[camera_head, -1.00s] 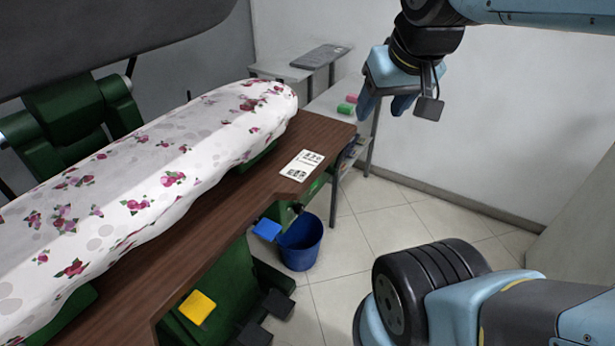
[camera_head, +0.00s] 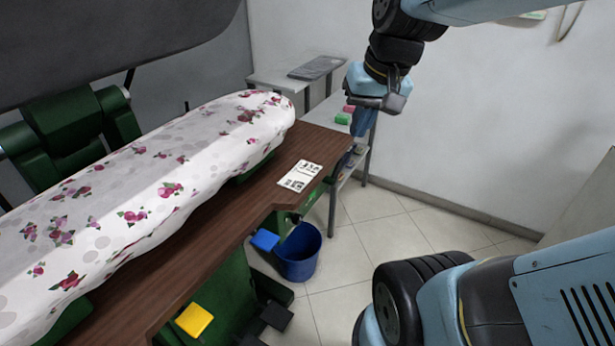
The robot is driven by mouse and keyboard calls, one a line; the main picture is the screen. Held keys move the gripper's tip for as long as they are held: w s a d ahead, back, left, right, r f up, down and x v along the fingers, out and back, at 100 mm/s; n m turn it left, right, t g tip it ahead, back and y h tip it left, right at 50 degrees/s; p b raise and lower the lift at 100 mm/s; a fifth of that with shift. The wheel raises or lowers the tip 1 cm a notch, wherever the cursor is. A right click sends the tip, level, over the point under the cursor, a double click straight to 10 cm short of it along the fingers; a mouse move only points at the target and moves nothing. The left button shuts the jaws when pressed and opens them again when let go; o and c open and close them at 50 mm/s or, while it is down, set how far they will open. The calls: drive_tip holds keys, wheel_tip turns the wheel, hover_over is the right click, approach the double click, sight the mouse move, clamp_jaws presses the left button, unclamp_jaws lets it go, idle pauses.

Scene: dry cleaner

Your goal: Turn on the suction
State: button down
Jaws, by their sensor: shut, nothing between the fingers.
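A pressing machine stands at the left, with a long padded board in a flowered cover (camera_head: 150,195) and a wooden table (camera_head: 225,230) around it. On its green lower body I see a blue pad (camera_head: 264,240) and a yellow pad (camera_head: 195,319). I cannot tell which control works the suction. A printed card (camera_head: 300,175) lies on the table near its right end. My gripper (camera_head: 359,137) is shut and empty, pointing down just beyond the table's right end. It overlaps the shelf in the picture; contact cannot be told.
A blue bucket (camera_head: 299,253) stands on the floor under the table's right end. A metal shelf (camera_head: 334,112) with small pink and green blocks stands behind. Dark pedals (camera_head: 277,315) are low by the machine. The tiled floor (camera_head: 345,270) at the right is open.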

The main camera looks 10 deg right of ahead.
sight(312, 195)
drive_tip(key=w+d+f+m+g+y, duration=0.25)
drive_tip(key=w+f+m+y, duration=0.85)
drive_tip(key=w+f, duration=1)
drive_tip(key=w+d+f+m+t, duration=0.1)
drive_tip(key=d+f+m+t, duration=0.2)
drive_tip(key=f, duration=0.7)
drive_tip(key=w+d+f+m+t+h, duration=0.1)
drive_tip(key=d+f+m+t, duration=0.3)
drive_tip(key=f+m+t, duration=0.2)
drive_tip(key=w+d+f+m+t, duration=0.1)
drive_tip(key=d+f+m+t, duration=0.3)
drive_tip(key=f, duration=1)
drive_tip(key=m, duration=0.3)
drive_tip(key=shift+w+f+t+h, duration=0.15)
drive_tip(key=shift+f+t+h, duration=0.2)
drive_tip(key=shift+f+h, duration=0.05)
drive_tip(key=x, duration=1.4)
